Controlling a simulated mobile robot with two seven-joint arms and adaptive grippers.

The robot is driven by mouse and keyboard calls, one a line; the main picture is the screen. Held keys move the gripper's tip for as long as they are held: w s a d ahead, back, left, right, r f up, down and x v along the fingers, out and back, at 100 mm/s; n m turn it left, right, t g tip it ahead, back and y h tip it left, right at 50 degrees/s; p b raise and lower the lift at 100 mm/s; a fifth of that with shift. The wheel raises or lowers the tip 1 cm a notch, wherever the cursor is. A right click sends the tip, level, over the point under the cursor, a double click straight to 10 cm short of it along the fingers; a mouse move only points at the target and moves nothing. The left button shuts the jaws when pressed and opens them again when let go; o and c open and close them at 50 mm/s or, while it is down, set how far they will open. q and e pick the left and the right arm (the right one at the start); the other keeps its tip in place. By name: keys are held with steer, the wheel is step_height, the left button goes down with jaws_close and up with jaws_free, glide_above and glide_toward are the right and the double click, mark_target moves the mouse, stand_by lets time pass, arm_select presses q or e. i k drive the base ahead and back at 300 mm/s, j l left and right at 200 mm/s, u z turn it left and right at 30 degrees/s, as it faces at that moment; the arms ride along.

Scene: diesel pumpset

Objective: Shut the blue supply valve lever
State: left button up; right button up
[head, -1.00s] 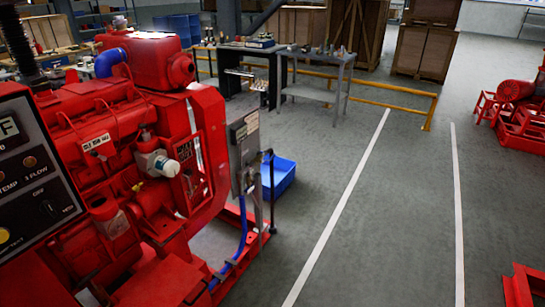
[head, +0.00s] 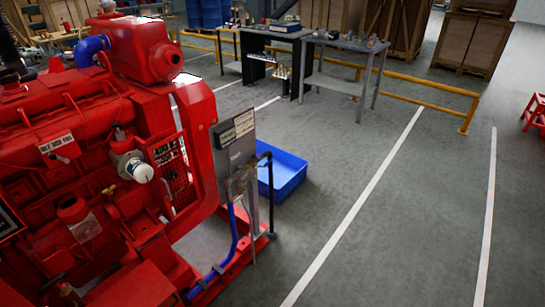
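The red diesel pumpset (head: 75,120) fills the left of the head view. A blue hose (head: 227,255) runs up from its base frame beside a grey panel post (head: 234,145) at its right end. Thin pipework (head: 248,178) stands at the foot of the panel, with a dark upright pipe next to it. I cannot make out a blue valve lever at this size; it may be hidden or too small to tell. Neither of my grippers is in view.
A blue bin (head: 284,178) sits on the floor just behind the pipework. Workbenches (head: 335,84) and a yellow rail (head: 430,88) stand farther back. The grey floor right of the pumpset, with white lines (head: 365,200), is clear.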

mark_target(270, 161)
steer(key=i+l+u, duration=0.1)
steer(key=i+l, duration=0.15)
steer(key=l, duration=0.15)
steer(key=i+l+u, duration=0.1)
steer(key=l, duration=0.3)
steer(key=i+l, duration=0.35)
steer(key=i+l+u, duration=0.15)
steer(key=l, duration=0.4)
steer(key=i+l+u, duration=0.1)
steer(key=l, duration=0.35)
steer(key=i+l+u, duration=0.1)
steer(key=i+l, duration=0.2)
steer(key=l, duration=0.2)
steer(key=i+l, duration=0.15)
steer(key=l, duration=0.3)
steer(key=i+l+u, duration=0.15)
steer(key=l, duration=0.35)
